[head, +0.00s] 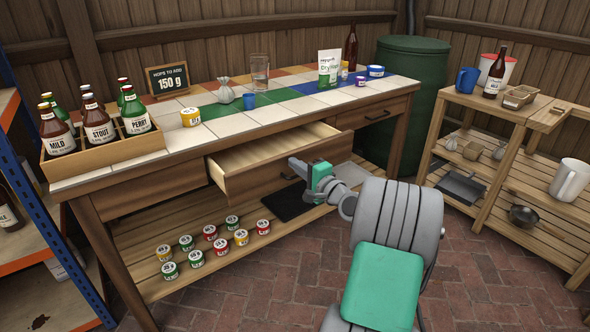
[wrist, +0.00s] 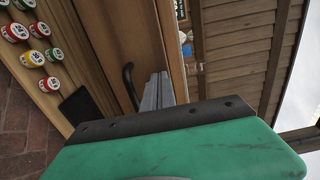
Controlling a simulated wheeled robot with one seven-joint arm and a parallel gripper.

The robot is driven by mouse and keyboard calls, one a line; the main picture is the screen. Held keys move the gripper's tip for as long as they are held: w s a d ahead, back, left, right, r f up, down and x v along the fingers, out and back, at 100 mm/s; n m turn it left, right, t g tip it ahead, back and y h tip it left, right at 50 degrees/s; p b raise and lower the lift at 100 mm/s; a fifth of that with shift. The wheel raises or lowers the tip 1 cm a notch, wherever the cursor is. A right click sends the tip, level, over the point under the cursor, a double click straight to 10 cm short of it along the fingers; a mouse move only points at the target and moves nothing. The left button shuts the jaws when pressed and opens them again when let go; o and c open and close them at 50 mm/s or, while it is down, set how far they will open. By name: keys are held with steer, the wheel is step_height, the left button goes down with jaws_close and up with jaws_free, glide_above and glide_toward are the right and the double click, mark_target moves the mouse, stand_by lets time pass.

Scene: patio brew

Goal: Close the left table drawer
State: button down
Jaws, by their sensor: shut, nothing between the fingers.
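The left table drawer (head: 268,172) is pulled out from the long tiled table (head: 136,179); its light wooden inside looks empty where it shows. Its front faces my arm, and a dark curved handle (wrist: 130,85) stands out from that front in the wrist view. My gripper (head: 296,163) is shut and empty at the drawer's front, near its right part. In the wrist view the grey fingers (wrist: 157,92) are close to the drawer front, beside the handle. I cannot tell whether they touch it.
A second drawer (head: 378,117) at the table's right is shut. Several small tins (head: 221,245) and a dark mat (head: 292,202) lie on the lower shelf. A bottle crate (head: 105,152) stands on the left tabletop. A slatted side table (head: 520,160) stands right; brick floor is clear.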

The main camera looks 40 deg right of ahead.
steer(key=shift+w, duration=0.25)
steer(key=w+p, duration=0.2)
steer(key=w, duration=0.5)
steer(key=w+p, duration=0.2)
steer(key=w, duration=0.6)
steer(key=shift+w+a, duration=0.2)
steer(key=shift+w, duration=0.05)
steer(key=shift+r, duration=0.35)
